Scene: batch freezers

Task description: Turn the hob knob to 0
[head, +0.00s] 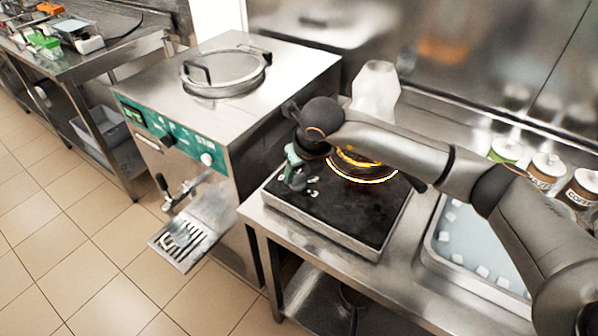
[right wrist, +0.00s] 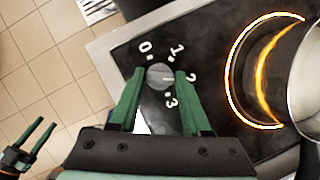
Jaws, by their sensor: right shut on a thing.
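The hob (head: 340,215) is a black plate in a steel frame on the counter, with a glowing orange ring (head: 362,178). In the right wrist view the grey round knob (right wrist: 159,76) sits among the marks 0, 1, 2 and 3. A faint line on the knob seems to point right, towards 2. My right gripper (right wrist: 160,100) has its green fingers on both sides of the knob, shut on it. It also shows in the head view (head: 291,176) at the hob's left corner. My left gripper (right wrist: 36,134) shows at the lower left of the wrist view, fingers apart and empty.
A steel batch freezer (head: 225,100) with a green panel stands left of the hob. A pan (right wrist: 308,90) stands by the glowing ring. A tray with pale liquid and white cubes (head: 470,262) and several lidded jars (head: 545,168) are on the right.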

